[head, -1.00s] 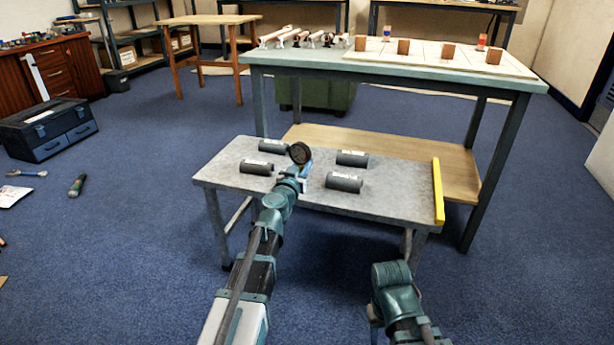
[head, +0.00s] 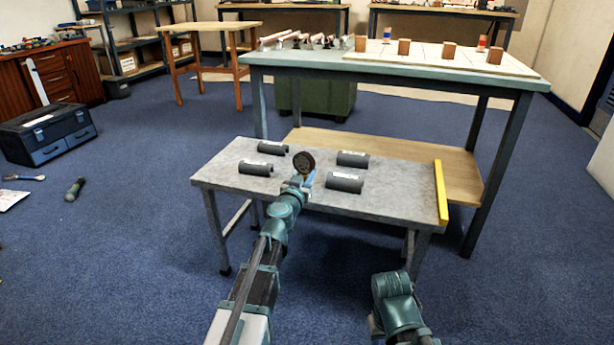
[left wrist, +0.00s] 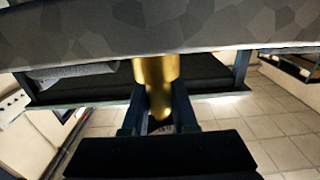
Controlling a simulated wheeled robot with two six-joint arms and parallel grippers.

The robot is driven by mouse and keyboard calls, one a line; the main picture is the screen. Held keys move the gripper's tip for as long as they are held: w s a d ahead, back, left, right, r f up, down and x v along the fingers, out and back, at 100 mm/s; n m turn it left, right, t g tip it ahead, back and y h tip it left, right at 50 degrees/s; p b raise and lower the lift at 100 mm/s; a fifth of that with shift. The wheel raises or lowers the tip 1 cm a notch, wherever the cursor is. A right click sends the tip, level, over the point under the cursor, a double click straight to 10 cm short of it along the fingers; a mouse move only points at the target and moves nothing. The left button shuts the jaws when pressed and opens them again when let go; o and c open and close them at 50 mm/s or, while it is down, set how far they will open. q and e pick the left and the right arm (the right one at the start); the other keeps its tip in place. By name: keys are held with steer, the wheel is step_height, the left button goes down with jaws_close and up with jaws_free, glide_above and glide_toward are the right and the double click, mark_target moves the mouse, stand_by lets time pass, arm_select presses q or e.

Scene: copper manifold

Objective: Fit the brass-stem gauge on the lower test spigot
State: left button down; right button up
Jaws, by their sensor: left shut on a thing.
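The gauge (head: 304,162) has a dark round dial and is held up over the low grey table in the head view. My left gripper (head: 299,183) is shut on its stem. A row of pipework (head: 305,41) lies at the left end of the tall bench; I cannot make out the lower test spigot. My right arm is at lower right, its gripper out of sight.
The low grey table (head: 218,177) carries several dark half-round holders (head: 344,182) and a yellow strip (head: 440,192) along its right edge. Behind it stands the tall bench (head: 300,62) with a pale board and wooden blocks (head: 448,50).

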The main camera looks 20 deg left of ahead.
arm_select(q)
steer(key=shift+f, duration=0.2)
steer(key=c, duration=0.7)
jaws_free()
steer(key=shift+r, duration=0.2)
steer(key=shift+s, duration=0.15)
steer(key=s, duration=1.1)
steer(key=shift+s+a, duration=0.2)
steer(key=shift+s, duration=0.15)
